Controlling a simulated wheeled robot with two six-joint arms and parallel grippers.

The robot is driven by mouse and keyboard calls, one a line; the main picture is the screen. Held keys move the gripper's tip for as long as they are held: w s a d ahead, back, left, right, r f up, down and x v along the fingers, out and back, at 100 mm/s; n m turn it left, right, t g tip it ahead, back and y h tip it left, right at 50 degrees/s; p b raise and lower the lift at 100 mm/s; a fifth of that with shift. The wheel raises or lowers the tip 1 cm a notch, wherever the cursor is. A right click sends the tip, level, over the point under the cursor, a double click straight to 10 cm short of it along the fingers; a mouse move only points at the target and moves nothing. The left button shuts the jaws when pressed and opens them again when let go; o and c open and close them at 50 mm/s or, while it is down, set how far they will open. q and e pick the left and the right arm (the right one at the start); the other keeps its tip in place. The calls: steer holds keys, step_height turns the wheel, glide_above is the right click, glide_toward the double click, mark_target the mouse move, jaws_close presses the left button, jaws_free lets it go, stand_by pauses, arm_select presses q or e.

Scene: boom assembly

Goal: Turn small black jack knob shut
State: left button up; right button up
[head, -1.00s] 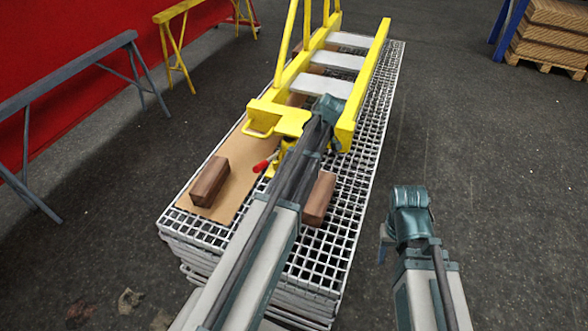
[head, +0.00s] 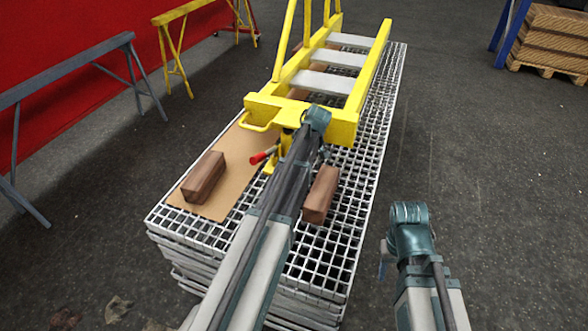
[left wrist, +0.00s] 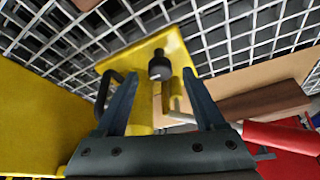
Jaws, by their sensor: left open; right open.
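The small black jack knob (left wrist: 159,65) stands on the yellow jack (left wrist: 178,52) in the left wrist view. My left gripper (left wrist: 161,72) is open, with one finger on each side of the knob in the picture. I see a gap on both sides and no contact; depth is hard to judge. In the head view my left arm covers most of the jack; its red handle (head: 262,157) shows to the left, and also in the left wrist view (left wrist: 285,136). My right gripper (head: 384,258) hangs off to the right, away from the jack, open.
The yellow boom (head: 345,124) lies on a stack of white gratings (head: 338,250). Wooden blocks (head: 204,177) (head: 321,195) sit on either side of my left arm, the left one on cardboard (head: 222,207). A black curved handle (left wrist: 104,95) is near the left finger.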

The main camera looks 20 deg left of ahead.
arm_select(q)
steer(key=shift+b+x, duration=0.6)
steer(key=shift+x, duration=0.55)
steer(key=shift+c, duration=0.3)
jaws_close()
